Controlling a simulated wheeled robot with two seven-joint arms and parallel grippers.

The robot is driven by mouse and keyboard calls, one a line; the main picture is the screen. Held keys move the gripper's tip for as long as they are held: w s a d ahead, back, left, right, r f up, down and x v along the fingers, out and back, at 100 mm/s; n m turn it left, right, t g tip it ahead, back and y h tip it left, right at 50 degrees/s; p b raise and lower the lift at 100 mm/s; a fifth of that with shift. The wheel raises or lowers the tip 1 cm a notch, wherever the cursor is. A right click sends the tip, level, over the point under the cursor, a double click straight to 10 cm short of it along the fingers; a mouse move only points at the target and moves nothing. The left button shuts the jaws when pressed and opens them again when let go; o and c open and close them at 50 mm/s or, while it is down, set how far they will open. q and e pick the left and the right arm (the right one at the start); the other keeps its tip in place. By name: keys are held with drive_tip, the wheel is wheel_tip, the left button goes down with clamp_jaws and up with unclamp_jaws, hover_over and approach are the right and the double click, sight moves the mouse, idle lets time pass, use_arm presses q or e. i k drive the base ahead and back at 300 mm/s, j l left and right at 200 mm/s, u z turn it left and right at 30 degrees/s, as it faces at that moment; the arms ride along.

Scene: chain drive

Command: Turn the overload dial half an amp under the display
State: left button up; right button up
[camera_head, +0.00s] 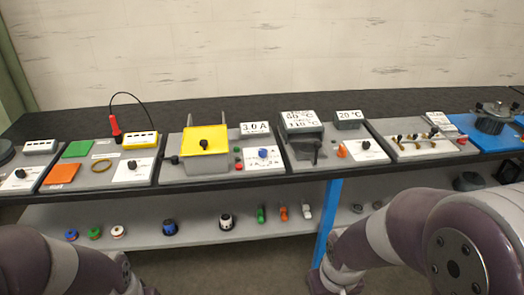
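The display (255,128) is a small white sign reading 3.0 A at the back of the middle grey panel. Below it, on a white scale plate (272,163), sits a small blue dial (263,154). The scale marks and the dial's pointer are too small to read. My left arm shows at the bottom left and my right arm at the bottom right, both low in front of the bench and well away from the dial. Neither gripper's fingers show.
A yellow-topped box (204,139) with a black knob stands left of the dial. Green and red buttons (238,158) sit beside the plate. A dark block (303,134) with temperature signs stands right. A lower shelf (190,235) holds several small parts.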

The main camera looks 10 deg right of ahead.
sight(262, 152)
drive_tip(key=i+l+z, duration=0.15)
drive_tip(key=i+z, duration=0.2)
drive_tip(key=i, duration=0.15)
drive_tip(key=i+z, duration=0.35)
drive_tip(key=i, duration=0.2)
drive_tip(key=i+j+z, duration=0.15)
drive_tip(key=i+z, duration=0.2)
drive_tip(key=i, duration=0.15)
